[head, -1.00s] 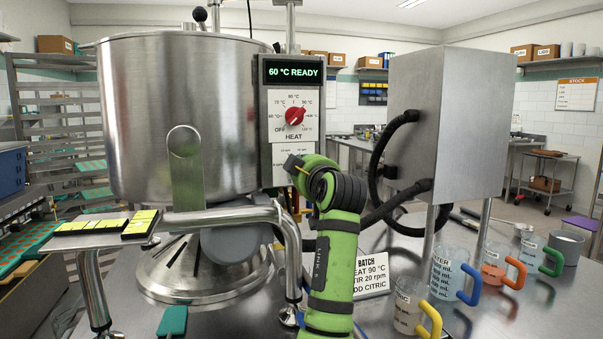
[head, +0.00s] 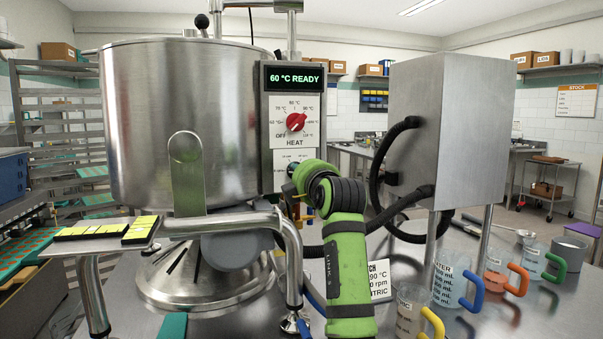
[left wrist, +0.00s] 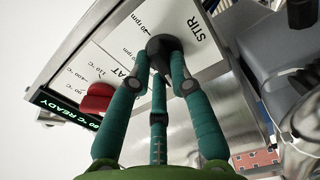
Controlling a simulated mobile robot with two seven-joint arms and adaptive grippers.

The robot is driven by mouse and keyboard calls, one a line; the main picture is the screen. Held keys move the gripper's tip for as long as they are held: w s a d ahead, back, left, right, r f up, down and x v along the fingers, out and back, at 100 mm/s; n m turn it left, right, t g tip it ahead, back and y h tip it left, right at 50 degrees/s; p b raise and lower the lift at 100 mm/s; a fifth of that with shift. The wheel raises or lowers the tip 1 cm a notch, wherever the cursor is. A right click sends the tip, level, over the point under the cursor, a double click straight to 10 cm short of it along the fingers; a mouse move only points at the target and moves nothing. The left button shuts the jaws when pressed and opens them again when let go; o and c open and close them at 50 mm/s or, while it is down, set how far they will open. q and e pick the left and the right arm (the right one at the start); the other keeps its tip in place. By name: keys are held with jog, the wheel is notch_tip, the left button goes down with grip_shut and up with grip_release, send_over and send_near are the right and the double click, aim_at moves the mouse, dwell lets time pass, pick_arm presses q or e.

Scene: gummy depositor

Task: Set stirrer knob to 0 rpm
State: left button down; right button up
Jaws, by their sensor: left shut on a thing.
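The black stirrer knob (left wrist: 165,45) sits on the white STIR panel (left wrist: 203,40), with rpm labels around it in the left wrist view. My left gripper (left wrist: 166,68) has its teal fingers closed around the knob. The knob's pointer is hidden, so its setting cannot be read. In the head view, my left gripper (head: 289,188) reaches the lower panel (head: 289,160) under the HEAT dial, and the arm hides the knob. My right gripper is in neither view.
The red heat knob (head: 295,121) is just above, below a display (head: 294,75) reading 60 °C READY. The steel kettle (head: 170,120) stands left. Hoses and a steel box (head: 450,130) stand right. Several handled jugs, including a blue-handled one (head: 453,283), line the right of the table.

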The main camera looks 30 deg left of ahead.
pick_arm(q)
jog(key=shift+n, duration=0.9)
jog(key=c, duration=1.1)
grip_release()
jog(key=shift+s, duration=0.1)
jog(key=v, duration=1.2)
